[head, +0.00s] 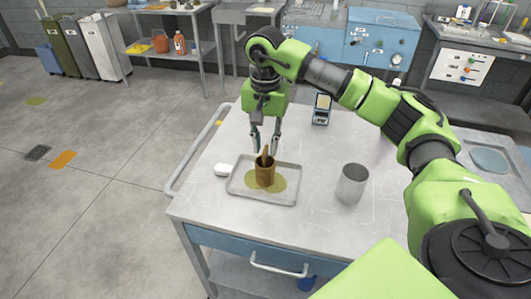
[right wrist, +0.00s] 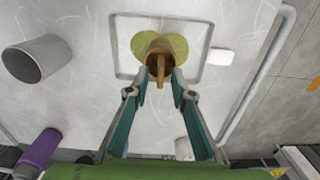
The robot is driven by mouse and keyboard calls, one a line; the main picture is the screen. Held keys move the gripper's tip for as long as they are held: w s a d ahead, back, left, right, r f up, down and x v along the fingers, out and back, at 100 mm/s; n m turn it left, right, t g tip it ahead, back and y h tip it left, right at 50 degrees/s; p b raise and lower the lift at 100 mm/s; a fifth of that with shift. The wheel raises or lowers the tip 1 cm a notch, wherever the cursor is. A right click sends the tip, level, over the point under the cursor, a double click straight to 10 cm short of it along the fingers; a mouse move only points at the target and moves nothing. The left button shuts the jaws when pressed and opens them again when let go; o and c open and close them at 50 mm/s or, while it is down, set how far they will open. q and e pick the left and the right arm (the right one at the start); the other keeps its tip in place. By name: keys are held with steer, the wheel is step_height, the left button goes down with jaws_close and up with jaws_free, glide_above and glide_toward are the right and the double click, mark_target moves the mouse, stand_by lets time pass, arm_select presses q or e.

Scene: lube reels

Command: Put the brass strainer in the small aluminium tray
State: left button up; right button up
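The brass strainer (head: 265,176), a brown-gold cup with a stub rising from its top, stands in the small aluminium tray (head: 236,190), over a yellow-green stain. In the right wrist view the strainer (right wrist: 159,47) shows just beyond my fingertips, with the tray (right wrist: 200,77) around it. My right gripper (head: 265,151) points down just above the strainer. Its fingers (right wrist: 160,73) are apart, one on each side of the stub, with gaps visible between them and it. My left gripper is not in view.
A grey metal cup (head: 352,184) stands right of the tray. A small white block (head: 222,170) lies at the tray's left edge. A handheld device (head: 322,109) stands farther back. The table (head: 225,225) is clear in front of the tray.

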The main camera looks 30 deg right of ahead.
step_height(320, 180, up, 9)
stand_by(0.8)
